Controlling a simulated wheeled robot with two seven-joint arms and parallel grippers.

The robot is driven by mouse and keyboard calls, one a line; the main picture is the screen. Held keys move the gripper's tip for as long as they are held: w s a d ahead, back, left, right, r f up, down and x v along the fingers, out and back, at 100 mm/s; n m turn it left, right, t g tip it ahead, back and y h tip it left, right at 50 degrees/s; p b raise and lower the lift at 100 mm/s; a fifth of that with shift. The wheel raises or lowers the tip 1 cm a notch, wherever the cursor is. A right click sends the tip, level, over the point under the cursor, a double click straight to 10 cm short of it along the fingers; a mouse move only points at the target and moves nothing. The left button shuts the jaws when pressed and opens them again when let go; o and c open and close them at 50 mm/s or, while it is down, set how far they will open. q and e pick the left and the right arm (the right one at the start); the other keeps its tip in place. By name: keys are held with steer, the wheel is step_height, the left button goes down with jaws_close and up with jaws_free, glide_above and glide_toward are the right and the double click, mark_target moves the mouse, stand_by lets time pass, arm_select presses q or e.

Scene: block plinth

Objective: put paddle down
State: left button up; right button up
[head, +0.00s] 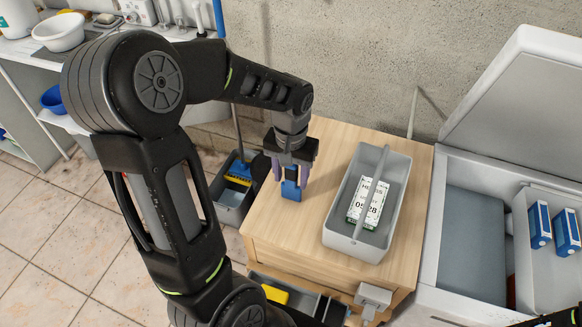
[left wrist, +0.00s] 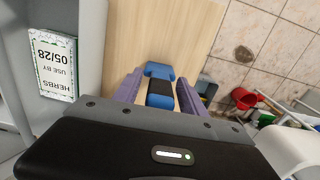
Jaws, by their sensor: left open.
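The paddle (head: 291,190), blue with a black middle part, is at the left part of the light wooden plinth top (head: 310,150). It appears to rest on the wood, though its contact is partly hidden by my gripper. My left gripper (head: 293,178) points down over it, open, with a purple finger on each side. In the left wrist view the paddle (left wrist: 159,71) lies between the spread fingers (left wrist: 158,92), with a gap on both sides. My right gripper does not show.
A grey tray (head: 340,238) holding a white herbs pack (head: 368,202) stands right of the paddle. An open-lidded grey chest (head: 433,255) is at the right. An open drawer (head: 330,312) is below the plinth top, and a grey bin (head: 228,205) stands left of it.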

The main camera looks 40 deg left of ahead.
arm_select(q)
step_height(320, 180, up, 12)
steer(key=shift+r+b, duration=0.15)
steer(key=shift+b, duration=0.5)
